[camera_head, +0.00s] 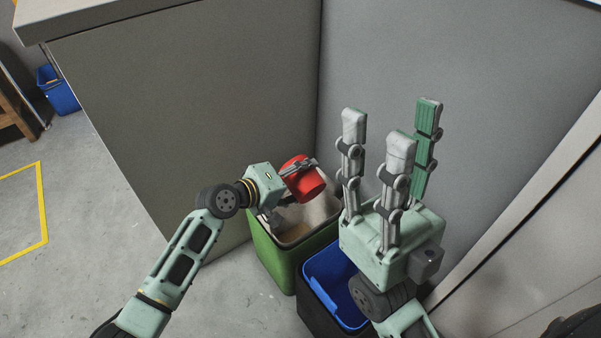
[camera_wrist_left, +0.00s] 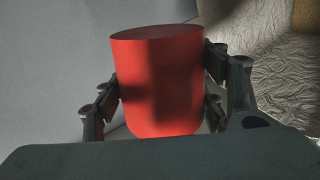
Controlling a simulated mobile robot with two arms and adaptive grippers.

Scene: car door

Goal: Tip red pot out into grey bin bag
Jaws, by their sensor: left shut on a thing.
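My left gripper (camera_head: 298,180) is shut on the red pot (camera_head: 307,184) and holds it above the green bin (camera_head: 292,266). The pot looks tilted in the head view. In the left wrist view the red pot (camera_wrist_left: 158,85) sits between the fingers, its rim at the top. Its inside and any contents cannot be made out. A pale grey-beige bag (camera_head: 318,212) lines the green bin below the pot; its wrinkled surface also shows in the left wrist view (camera_wrist_left: 275,75). My right gripper (camera_head: 392,128) is open and empty, fingers pointing up, to the right of the pot.
A black bin with a blue liner (camera_head: 335,284) stands right of the green bin, partly behind my right arm. Grey panels (camera_head: 195,105) form a corner behind the bins. A blue bin (camera_head: 58,90) stands far left.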

